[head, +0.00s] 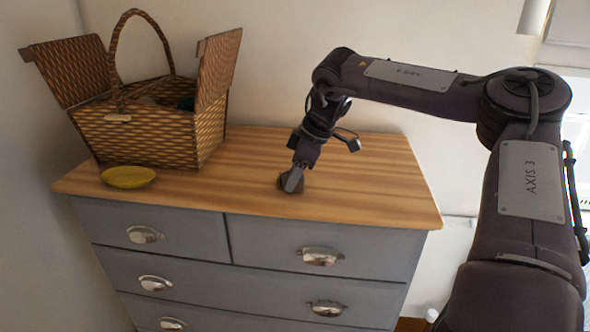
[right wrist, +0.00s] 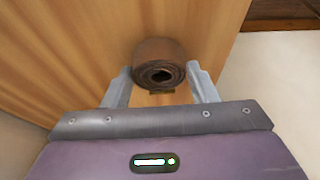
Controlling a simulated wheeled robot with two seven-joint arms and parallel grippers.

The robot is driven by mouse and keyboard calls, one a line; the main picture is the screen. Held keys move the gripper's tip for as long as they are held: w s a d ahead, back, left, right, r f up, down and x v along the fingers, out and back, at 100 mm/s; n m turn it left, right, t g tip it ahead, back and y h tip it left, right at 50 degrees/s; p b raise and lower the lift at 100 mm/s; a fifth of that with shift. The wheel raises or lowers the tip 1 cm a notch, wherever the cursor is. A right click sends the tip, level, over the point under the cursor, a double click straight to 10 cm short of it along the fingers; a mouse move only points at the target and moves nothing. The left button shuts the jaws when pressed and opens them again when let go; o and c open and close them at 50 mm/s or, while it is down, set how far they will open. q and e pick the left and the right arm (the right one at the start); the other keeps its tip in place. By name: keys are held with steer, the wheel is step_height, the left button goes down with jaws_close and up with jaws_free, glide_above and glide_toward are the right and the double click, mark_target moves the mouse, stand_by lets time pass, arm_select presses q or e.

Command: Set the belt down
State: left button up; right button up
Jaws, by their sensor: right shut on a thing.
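The belt (right wrist: 160,58) is a dark brown leather coil. In the right wrist view it sits between the two grey fingers of my right gripper (right wrist: 159,85), at their tips. In the head view my right gripper (head: 292,180) points down at the middle of the wooden dresser top, and the belt (head: 284,183) shows as a small brown patch behind the finger. The coil is at or very near the dresser top; I cannot tell whether it touches. My left gripper is not in view.
The grey dresser (head: 340,200) has a wooden top with free room right of the gripper. A woven picnic basket (head: 150,138) with raised lids stands at its left. A yellow dish (head: 128,177) lies before the basket, near the front edge. Walls stand behind and left.

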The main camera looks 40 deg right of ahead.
steer(key=shift+s+a+f, duration=0.1)
steer(key=o, duration=1)
steer(key=shift+o, duration=0.2)
steer(key=shift+r, duration=0.3)
steer(key=b+v, duration=0.2)
steer(key=v, duration=0.9)
steer(key=shift+r, duration=0.35)
